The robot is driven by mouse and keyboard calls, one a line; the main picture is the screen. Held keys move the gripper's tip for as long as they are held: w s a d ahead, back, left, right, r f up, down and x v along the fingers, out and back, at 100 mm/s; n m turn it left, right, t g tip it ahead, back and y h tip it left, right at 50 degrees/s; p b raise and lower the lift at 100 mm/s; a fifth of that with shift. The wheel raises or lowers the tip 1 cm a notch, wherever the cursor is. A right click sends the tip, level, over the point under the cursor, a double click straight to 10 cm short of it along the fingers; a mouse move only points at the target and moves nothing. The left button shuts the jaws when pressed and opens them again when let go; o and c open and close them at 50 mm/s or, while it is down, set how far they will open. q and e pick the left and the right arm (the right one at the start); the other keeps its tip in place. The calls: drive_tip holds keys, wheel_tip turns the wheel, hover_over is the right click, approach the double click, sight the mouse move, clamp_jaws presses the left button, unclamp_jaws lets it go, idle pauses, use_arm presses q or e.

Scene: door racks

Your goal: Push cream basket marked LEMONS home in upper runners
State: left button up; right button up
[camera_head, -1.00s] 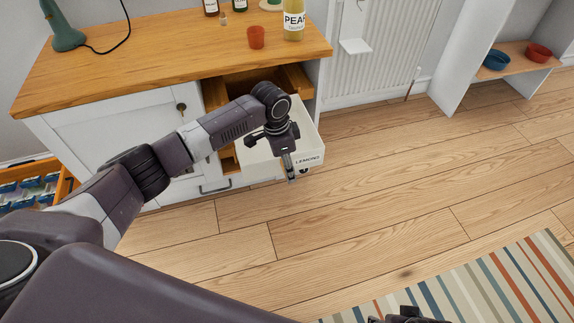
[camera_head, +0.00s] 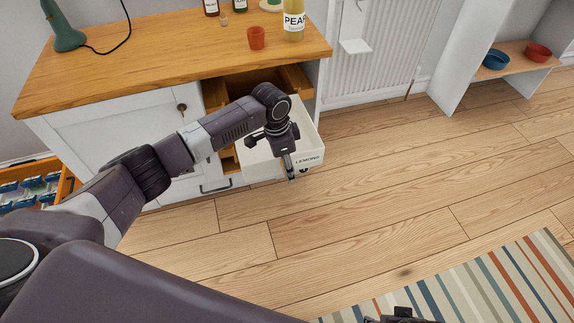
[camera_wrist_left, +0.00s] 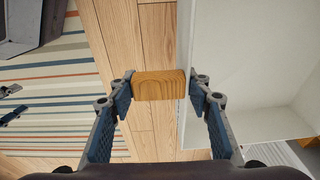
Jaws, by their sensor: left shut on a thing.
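The cream basket marked LEMONS (camera_head: 311,161) sticks out of the open bay in the white cabinet, at the upper runners (camera_head: 294,77). Its inside also shows at the right of the left wrist view (camera_wrist_left: 250,90) and looks empty there. My left gripper (camera_head: 290,173) reaches down at the basket's front. In the wrist view its fingers (camera_wrist_left: 160,88) are shut on a wooden piece (camera_wrist_left: 160,85) beside the cream front wall, seemingly the basket's handle. My arm hides part of the basket and bay. My right gripper (camera_head: 398,316) barely shows at the bottom edge; its jaws are unclear.
A wooden worktop (camera_head: 160,50) holds a red cup (camera_head: 256,38), a bottle (camera_head: 293,20) and a green lamp (camera_head: 62,30). A radiator (camera_head: 375,50) stands right of the cabinet. The wood floor (camera_head: 370,200) before the basket is clear up to a striped rug (camera_head: 490,285).

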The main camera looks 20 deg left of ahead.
drive_tip(key=shift+s+f, duration=0.15)
drive_tip(key=shift+f, duration=0.1)
drive_tip(key=shift+r, duration=0.1)
idle(0.5)
drive_tip(key=shift+s+p+x, duration=0.15)
drive_tip(key=shift+p+x, duration=0.1)
drive_tip(key=shift+x, duration=0.35)
drive_tip(key=shift+s+p+x, duration=0.15)
drive_tip(key=shift+p+x, duration=0.05)
drive_tip(key=shift+x, duration=0.35)
drive_tip(key=shift+s+f, duration=0.3)
drive_tip(key=shift+f, duration=0.25)
drive_tip(key=shift+s, duration=0.1)
drive_tip(key=shift+s+d+f+p, duration=0.1)
drive_tip(key=shift+s+f+p, duration=0.35)
drive_tip(key=shift+f, duration=0.35)
